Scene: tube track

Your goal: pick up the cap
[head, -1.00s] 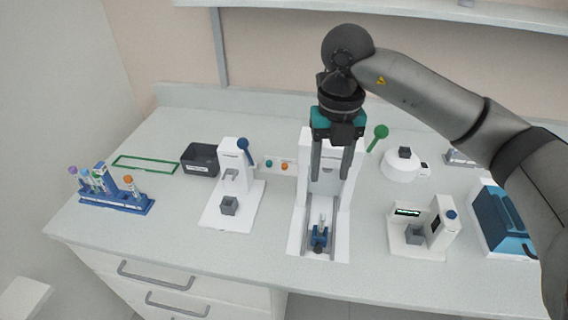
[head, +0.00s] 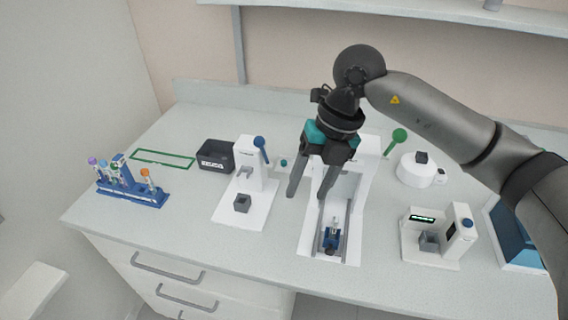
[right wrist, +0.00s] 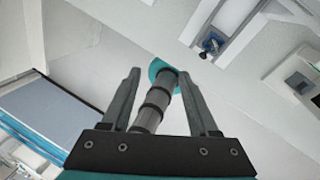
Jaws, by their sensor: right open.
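Which cap is meant cannot be told for sure. Small round teal piece (head: 283,162) shows on the low white panel behind the white stations; the orange one beside it is hidden now behind my gripper. Capped tubes stand in the blue rack (head: 135,194) at the left, one with an orange cap (head: 146,172). A clear tube (head: 335,222) stands in a blue holder (head: 331,240) in the white sliding station. My right gripper (head: 307,199) is open and empty, above the bench between the two white stations. Its open fingers (right wrist: 159,73) also show in the right wrist view.
A white press with a blue-knobbed lever (head: 260,143) stands left of the gripper. A white device with a display (head: 424,218) stands at the right. The front bench edge is clear.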

